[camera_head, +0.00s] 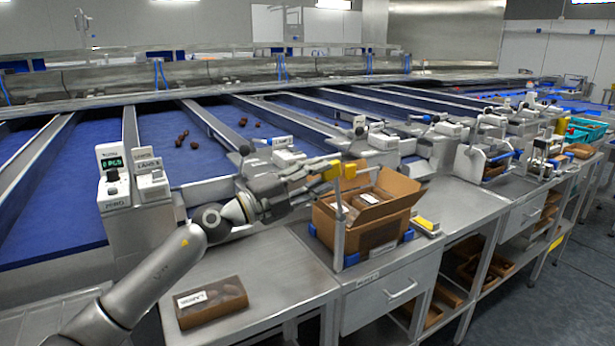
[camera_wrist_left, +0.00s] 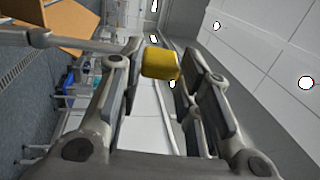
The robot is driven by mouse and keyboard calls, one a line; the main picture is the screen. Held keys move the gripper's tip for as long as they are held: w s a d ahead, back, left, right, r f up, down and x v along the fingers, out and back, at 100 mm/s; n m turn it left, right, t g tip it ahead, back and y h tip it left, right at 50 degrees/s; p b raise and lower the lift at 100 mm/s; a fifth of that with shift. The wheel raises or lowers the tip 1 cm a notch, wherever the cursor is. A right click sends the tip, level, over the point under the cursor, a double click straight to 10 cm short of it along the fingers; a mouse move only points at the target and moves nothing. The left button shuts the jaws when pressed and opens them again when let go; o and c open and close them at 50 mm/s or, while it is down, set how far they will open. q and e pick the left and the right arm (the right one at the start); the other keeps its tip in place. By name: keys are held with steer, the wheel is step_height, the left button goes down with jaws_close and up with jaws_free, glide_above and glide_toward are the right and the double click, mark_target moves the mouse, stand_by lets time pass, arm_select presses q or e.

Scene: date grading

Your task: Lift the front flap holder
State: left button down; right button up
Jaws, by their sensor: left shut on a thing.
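The front flap holder (camera_head: 339,232) is an upright grey post at the front left of an open cardboard box (camera_head: 375,238). A yellow grip piece (camera_head: 333,171) shows near its top. My left gripper (camera_head: 326,170) reaches in from the left above the box. It is shut on the yellow piece, which also shows between its fingers in the left wrist view (camera_wrist_left: 160,63). The fingers hide part of the holder's top. The box's right flap (camera_head: 397,186) stands out, and brown packs (camera_head: 352,206) lie inside. My right gripper is not in view.
A brown windowed carton (camera_head: 211,302) lies on the steel bench left of the box. A second yellow piece (camera_head: 427,225) sits low at the box's right. Lane control units (camera_head: 113,180) stand behind the bench. Blue lanes with a few dates (camera_head: 183,136) run behind.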

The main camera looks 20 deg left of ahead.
arm_select(q)
steer(key=c, duration=1)
jaws_free()
steer(key=shift+c, duration=0.2)
steer(key=shift+s+a+f, duration=0.2)
steer(key=shift+s+a, duration=0.1)
steer(key=shift+s, duration=0.05)
steer(key=v, duration=1.1)
steer(key=shift+r, duration=0.1)
